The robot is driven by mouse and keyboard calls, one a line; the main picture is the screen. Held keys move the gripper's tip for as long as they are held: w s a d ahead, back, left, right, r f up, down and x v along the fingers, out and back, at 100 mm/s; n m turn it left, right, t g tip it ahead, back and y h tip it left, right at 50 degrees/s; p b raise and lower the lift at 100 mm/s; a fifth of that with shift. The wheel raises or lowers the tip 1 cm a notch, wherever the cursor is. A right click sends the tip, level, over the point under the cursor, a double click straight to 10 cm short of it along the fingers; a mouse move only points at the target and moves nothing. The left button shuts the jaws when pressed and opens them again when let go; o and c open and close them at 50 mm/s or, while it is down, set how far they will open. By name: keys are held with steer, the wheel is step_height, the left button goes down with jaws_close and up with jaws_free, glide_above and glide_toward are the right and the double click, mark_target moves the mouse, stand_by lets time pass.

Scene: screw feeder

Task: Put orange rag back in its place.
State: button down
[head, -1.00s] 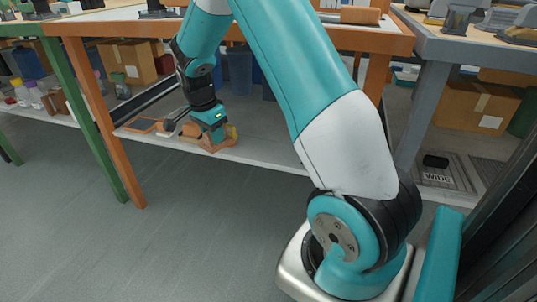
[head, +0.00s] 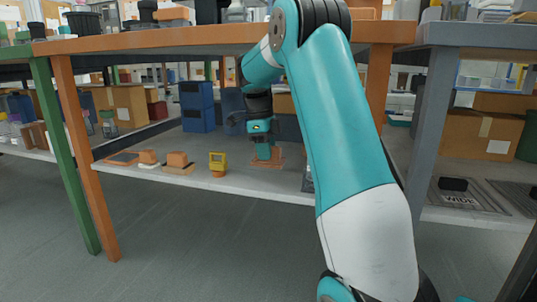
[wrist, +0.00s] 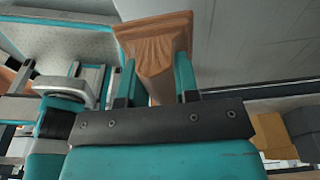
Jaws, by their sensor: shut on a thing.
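The orange rag shows in the wrist view (wrist: 155,45) as a draped orange-brown cloth pinched between the two fingers of my gripper (wrist: 153,85). In the head view the gripper (head: 264,148) points down over the lower shelf (head: 215,183), with the rag (head: 268,163) spread just below its fingertips. I cannot tell whether the rag touches the shelf. The cloth's middle is hidden by the fingers in the head view.
On the lower shelf left of the rag stand a yellow-and-orange item (head: 218,164) and orange blocks (head: 177,159) (head: 147,157). Blue bins (head: 197,107) stand behind. The orange tabletop edge (head: 150,42) lies above my gripper. A table leg (head: 85,160) stands at left.

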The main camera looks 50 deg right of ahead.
steer(key=b, duration=0.3)
glide_above(266, 183)
step_height(266, 183, down, 4)
steer(key=shift+f, duration=0.25)
steer(key=shift+f, duration=0.2)
stand_by(1.2)
steer(key=shift+f, duration=0.4)
stand_by(0.3)
steer(key=shift+r, duration=0.15)
steer(key=shift+f, duration=0.5)
steer(key=c, duration=0.8)
jaws_free()
